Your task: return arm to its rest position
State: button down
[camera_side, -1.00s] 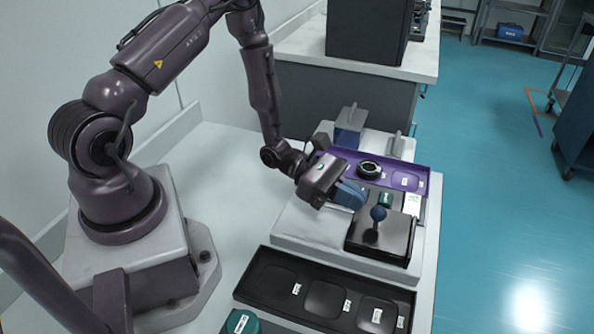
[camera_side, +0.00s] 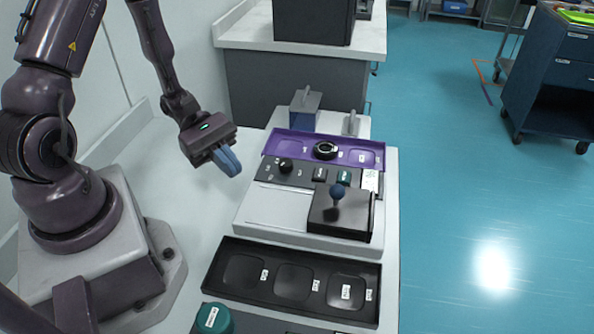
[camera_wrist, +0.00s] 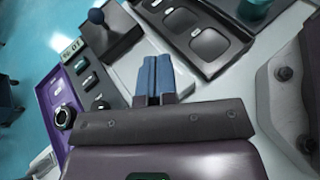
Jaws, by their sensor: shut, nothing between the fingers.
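My gripper (camera_side: 230,163) is shut and empty, with its blue fingers together. It hangs in the air to the left of the instrument with the joystick, over the white table. In the wrist view the blue fingertips (camera_wrist: 153,62) touch each other, with the white panel of the instrument beyond them. The rest of my arm reaches up and back toward its base at the left of the side view.
The joystick (camera_side: 337,191) stands on a black box. A purple tray (camera_side: 372,146) holds a black ring-shaped part (camera_side: 325,150). A black tray (camera_side: 228,290) lies in front. A teal-lidded container (camera_side: 213,318) is at the bottom edge. White table is clear left of the instrument.

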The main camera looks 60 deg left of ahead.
jog(key=s+d+r+m+t+y, duration=0.1)
jog(key=s+r+m+y, duration=0.1)
jog(key=r+m+y, duration=0.4)
jog(key=s+d+r+m+t+y, duration=0.1)
jog(key=s+r+m+y, duration=0.2)
jog(key=r+m+y, duration=0.4)
notch_tip(320, 180, up, 10)
jog(key=m, duration=0.6)
jog(key=shift+s+m+t, duration=0.2)
jog(key=shift+m+t, duration=0.1)
jog(key=shift+t, duration=0.1)
jog(key=shift+r, duration=0.1)
